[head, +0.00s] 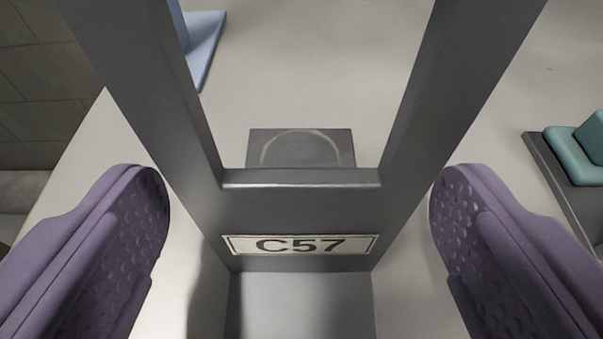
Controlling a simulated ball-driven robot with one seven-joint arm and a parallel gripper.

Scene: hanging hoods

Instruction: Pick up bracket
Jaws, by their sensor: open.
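A grey metal piece with two upright arms, a crossbar and a white label reading C57, which I take to be the bracket (300,212), stands in the middle of the head view. Its arms spread up and out of the picture at the top, and its lower part runs out at the bottom edge. My gripper (300,195) is open, with one purple, dimpled finger on each side of the bracket. A visible gap separates each finger from the bracket, and nothing is held.
A grey square plate with a faint ring mark (302,148) shows through the bracket's opening. A light blue piece (203,45) is at the upper left. A teal block (580,155) on a dark base is at the right. The pale surface (320,70) is otherwise mostly bare; its edge is left.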

